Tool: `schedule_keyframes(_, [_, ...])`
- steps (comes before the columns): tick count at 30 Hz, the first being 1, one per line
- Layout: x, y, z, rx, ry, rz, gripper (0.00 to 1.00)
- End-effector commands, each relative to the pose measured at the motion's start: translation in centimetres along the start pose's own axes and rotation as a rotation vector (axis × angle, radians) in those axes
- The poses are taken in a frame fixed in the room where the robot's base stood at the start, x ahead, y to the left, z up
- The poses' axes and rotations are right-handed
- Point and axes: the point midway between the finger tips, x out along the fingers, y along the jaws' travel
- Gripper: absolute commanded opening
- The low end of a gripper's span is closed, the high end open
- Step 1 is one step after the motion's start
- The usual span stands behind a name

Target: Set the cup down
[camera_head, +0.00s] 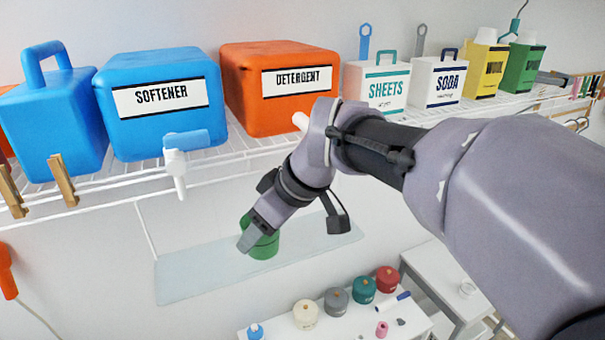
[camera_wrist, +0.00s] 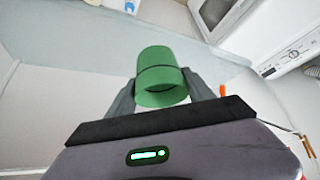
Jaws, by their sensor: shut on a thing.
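The green cup (camera_head: 265,247) is between the fingers of my gripper (camera_head: 250,237), in front of or over the pale glass shelf (camera_head: 190,277) in the head view. In the wrist view the cup (camera_wrist: 160,68) sits between the two grey fingers of my gripper (camera_wrist: 161,92), with its open end showing and a dark line around its side. My gripper is shut on it. I cannot tell whether the cup touches the glass shelf. The fingers hide part of the cup in the head view.
Above is a wire shelf (camera_head: 110,190) with a blue softener box (camera_head: 160,125), an orange detergent box (camera_head: 280,110) and smaller boxes. Below, a white table (camera_head: 350,325) holds several jars. The glass shelf's left part is clear.

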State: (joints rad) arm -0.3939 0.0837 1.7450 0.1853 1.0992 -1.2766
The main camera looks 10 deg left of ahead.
Motion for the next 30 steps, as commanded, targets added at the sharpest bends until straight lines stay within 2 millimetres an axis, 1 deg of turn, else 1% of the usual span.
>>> schedule_keyframes(5, [0.3,0.0,0.2,0.000,0.000,0.000,0.22])
schedule_keyframes(6, [0.3,0.0,0.2,0.000,0.000,0.000,0.62])
schedule_keyframes(8, [0.2,0.0,0.2,0.000,0.000,0.000,0.74])
schedule_keyframes(9, [0.2,0.0,0.2,0.000,0.000,0.000,0.82])
schedule_keyframes(17, [0.2,0.0,0.2,0.000,0.000,0.000,0.83])
schedule_keyframes(20, [-0.4,0.0,-0.2,0.000,0.000,0.000,0.83])
schedule_keyframes(23, [-2.4,0.1,-0.1,0.000,0.003,0.004,0.83])
schedule_keyframes(27, [-6.6,0.1,-0.1,0.000,0.004,0.004,0.83])
schedule_keyframes(30, [-9.2,0.1,-0.1,0.000,0.003,0.004,0.83])
